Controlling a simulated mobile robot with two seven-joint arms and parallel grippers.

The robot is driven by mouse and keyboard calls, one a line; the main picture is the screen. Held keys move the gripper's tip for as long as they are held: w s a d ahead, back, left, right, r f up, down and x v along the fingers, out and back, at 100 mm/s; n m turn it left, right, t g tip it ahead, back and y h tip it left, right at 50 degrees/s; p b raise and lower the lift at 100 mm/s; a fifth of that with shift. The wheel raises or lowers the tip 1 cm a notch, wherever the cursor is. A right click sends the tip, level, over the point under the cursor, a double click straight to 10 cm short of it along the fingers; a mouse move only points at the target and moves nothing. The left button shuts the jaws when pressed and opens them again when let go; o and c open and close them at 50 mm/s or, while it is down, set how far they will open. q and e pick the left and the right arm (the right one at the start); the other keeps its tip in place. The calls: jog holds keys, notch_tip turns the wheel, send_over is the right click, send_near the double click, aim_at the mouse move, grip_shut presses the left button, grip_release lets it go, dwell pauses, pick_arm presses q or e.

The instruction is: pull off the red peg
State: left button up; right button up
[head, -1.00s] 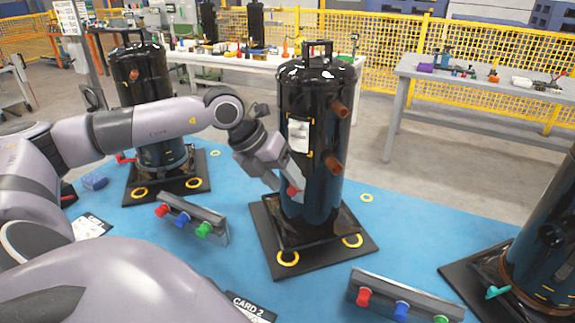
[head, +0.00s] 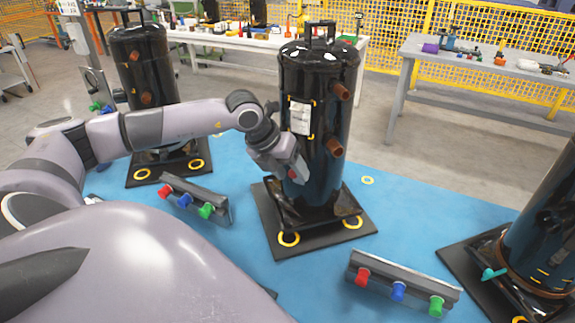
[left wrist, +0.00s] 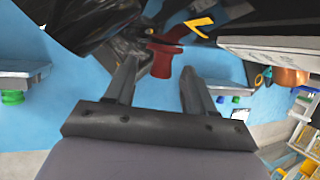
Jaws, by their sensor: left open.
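The red peg (left wrist: 168,57) shows in the left wrist view, sticking out from the black compressor (head: 318,105). In the head view only a small red patch of it (head: 292,174) shows at my gripper, low on the compressor's left front. My left gripper (left wrist: 160,72) is open. In the wrist view its fingers stand on either side of the peg, with the peg's near end between them. I cannot tell whether either finger touches it. The gripper hides much of the peg in the head view. My right gripper is not in view.
A peg rack (head: 190,195) with red, blue and green pegs stands left of the compressor, and a similar rack (head: 402,283) stands in front right. Other compressors stand at left (head: 143,75) and right (head: 545,215).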

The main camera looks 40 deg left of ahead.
pick_arm(q)
grip_shut()
jog(key=shift+s, duration=0.1)
dwell(0.4)
jog(key=shift+s+d+b, duration=0.3)
jog(key=shift+s+b, duration=0.2)
jog(key=shift+s, duration=0.45)
jog(key=shift+s+d+b, duration=0.35)
jog(key=shift+s+b, duration=0.15)
jog(key=shift+s, duration=0.4)
jog(key=shift+s+d+b, duration=0.3)
jog(key=shift+s+b, duration=0.2)
jog(key=shift+s, duration=0.45)
